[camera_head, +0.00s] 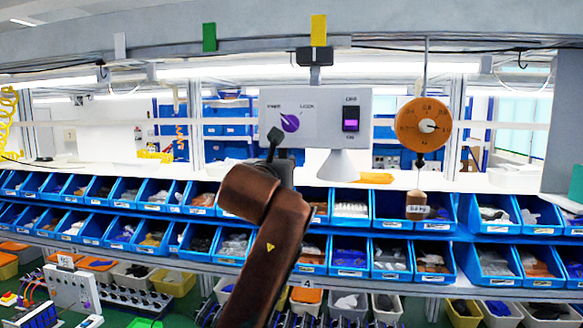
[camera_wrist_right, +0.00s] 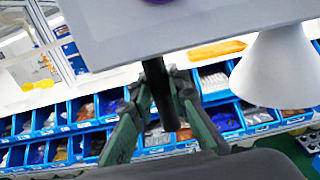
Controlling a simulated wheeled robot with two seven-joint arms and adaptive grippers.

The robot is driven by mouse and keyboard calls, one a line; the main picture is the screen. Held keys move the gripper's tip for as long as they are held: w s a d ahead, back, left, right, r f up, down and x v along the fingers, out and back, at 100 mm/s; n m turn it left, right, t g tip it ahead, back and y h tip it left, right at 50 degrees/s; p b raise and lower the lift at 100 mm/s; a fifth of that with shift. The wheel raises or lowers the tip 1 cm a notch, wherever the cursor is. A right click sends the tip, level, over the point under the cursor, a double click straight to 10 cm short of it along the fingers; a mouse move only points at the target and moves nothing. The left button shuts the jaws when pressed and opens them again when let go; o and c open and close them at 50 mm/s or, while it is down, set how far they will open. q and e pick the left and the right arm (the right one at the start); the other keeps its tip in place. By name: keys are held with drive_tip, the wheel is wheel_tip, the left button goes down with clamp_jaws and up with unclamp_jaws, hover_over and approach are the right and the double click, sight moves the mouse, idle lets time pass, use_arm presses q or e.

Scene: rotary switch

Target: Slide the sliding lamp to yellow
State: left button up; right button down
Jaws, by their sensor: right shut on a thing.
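The sliding lamp is a grey box (camera_head: 330,105) with a white cone shade (camera_head: 342,166) below it. It hangs from a dark carriage (camera_head: 316,57) on the overhead rail. The carriage sits under the yellow marker (camera_head: 319,30). The box front has a purple rotary knob (camera_head: 290,122) and a lit purple switch (camera_head: 351,118). My right gripper (camera_head: 274,150) is at the box's lower left. In the wrist view it is shut on a dark rod-like handle (camera_wrist_right: 158,85) just below the box's edge. The shade (camera_wrist_right: 275,68) also shows there. My left gripper is out of view.
A green marker (camera_head: 209,37) and a white marker (camera_head: 119,46) are farther left along the rail. A round orange dial (camera_head: 408,124) with a hanging weight (camera_head: 417,205) is close to the box's right. Rows of blue bins (camera_head: 350,258) lie below and behind.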

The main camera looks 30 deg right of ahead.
drive_tip(key=shift+s+d, duration=0.3)
drive_tip(key=shift+d, duration=0.1)
drive_tip(key=c, duration=2.2)
unclamp_jaws()
drive_tip(key=shift+r, duration=0.1)
drive_tip(key=shift+c, duration=0.2)
drive_tip(key=o, duration=0.3)
drive_tip(key=shift+s+d, duration=0.1)
drive_tip(key=shift+d, duration=0.05)
drive_tip(key=shift+o, duration=0.6)
drive_tip(key=shift+s+a, duration=0.1)
drive_tip(key=shift+a, duration=0.2)
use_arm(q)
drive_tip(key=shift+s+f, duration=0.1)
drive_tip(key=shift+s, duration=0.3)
use_arm(e)
drive_tip(key=v, duration=1.1)
drive_tip(key=shift+s+a, duration=0.2)
